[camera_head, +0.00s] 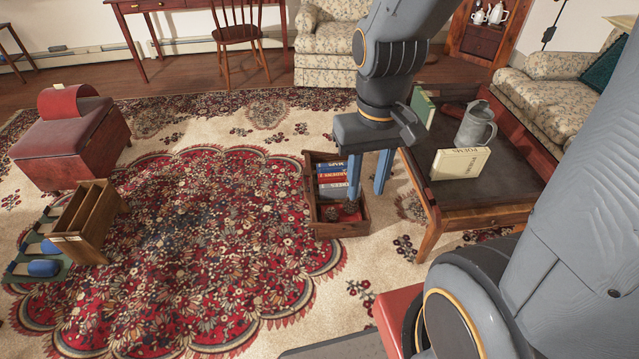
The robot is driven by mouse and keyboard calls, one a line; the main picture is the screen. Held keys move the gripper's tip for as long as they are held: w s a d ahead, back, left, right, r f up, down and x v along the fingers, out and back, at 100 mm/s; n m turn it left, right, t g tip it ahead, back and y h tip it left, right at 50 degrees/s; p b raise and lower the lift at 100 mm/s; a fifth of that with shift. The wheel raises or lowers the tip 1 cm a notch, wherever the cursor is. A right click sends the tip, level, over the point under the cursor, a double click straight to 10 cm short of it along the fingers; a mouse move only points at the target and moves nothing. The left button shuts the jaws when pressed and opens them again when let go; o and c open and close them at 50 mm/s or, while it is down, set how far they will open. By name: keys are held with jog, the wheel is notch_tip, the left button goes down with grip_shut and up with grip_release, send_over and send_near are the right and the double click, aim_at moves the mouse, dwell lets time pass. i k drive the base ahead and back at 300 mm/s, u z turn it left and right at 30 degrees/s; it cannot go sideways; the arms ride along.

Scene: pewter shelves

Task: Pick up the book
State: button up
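A cream book (459,163) with lettering on its cover and spine stands near the front edge of the low coffee table (482,216). A green book (422,107) stands upright further back at the table's left side. Several more books (332,182) lie in a wooden crate (341,230) on the rug, left of the table. My gripper (367,192) points down with its two blue fingers apart and nothing visible between them. In the picture it overlaps the crate's right part and is left of the cream book, apart from it. Its exact height is unclear.
A grey metal pitcher (476,124) stands behind the cream book. A sofa (556,100) is beyond the table and an armchair (327,45) at the back. The patterned rug's middle (200,240) is clear.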

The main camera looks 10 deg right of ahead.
aim_at(421, 105)
jog(key=z, duration=0.8)
jog(key=i, duration=0.85)
jog(key=z, duration=0.3)
